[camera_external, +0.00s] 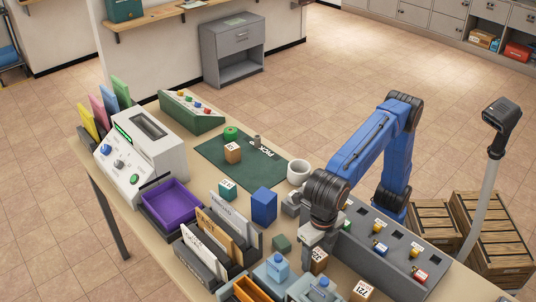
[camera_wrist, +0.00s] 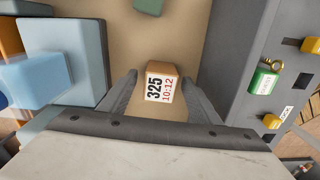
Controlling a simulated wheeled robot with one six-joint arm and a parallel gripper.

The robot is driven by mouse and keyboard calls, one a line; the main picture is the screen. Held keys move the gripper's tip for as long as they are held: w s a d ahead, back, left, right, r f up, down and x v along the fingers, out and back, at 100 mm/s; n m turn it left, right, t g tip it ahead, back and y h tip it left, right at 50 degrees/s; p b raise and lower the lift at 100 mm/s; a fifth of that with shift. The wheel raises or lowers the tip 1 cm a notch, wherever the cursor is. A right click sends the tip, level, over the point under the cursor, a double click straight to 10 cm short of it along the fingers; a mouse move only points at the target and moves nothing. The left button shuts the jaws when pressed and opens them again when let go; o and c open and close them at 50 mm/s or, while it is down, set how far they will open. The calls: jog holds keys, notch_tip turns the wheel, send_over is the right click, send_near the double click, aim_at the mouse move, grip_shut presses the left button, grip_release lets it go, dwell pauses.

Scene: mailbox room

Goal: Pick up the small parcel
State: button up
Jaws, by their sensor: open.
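A small brown parcel (camera_wrist: 161,86) with a white label reading "325" and "10:12" lies on the table in the wrist view. My gripper (camera_wrist: 159,80) is open, with one finger on each side of this parcel; I cannot tell whether either touches it. In the external view the parcel (camera_external: 319,262) shows just below and beside my gripper (camera_external: 311,262), partly hidden by it. Other small labelled boxes are a brown one (camera_external: 233,153) on the green mat, a teal one (camera_external: 228,189) and a brown one (camera_external: 362,290) at the front edge of the picture.
A grey panel (camera_wrist: 235,60) with coloured tags stands close on the right in the wrist view. Blue blocks (camera_wrist: 72,50) stand on the left. A green block (camera_external: 281,243), a blue box (camera_external: 264,206), a white cup (camera_external: 298,171) and a letter rack (camera_external: 258,241) are nearby.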

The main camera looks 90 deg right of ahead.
aim_at(317, 254)
jog(key=shift+c, duration=0.6)
jog(key=c, duration=1.1)
notch_tip(317, 254, up, 10)
jog(key=shift+r, duration=0.1)
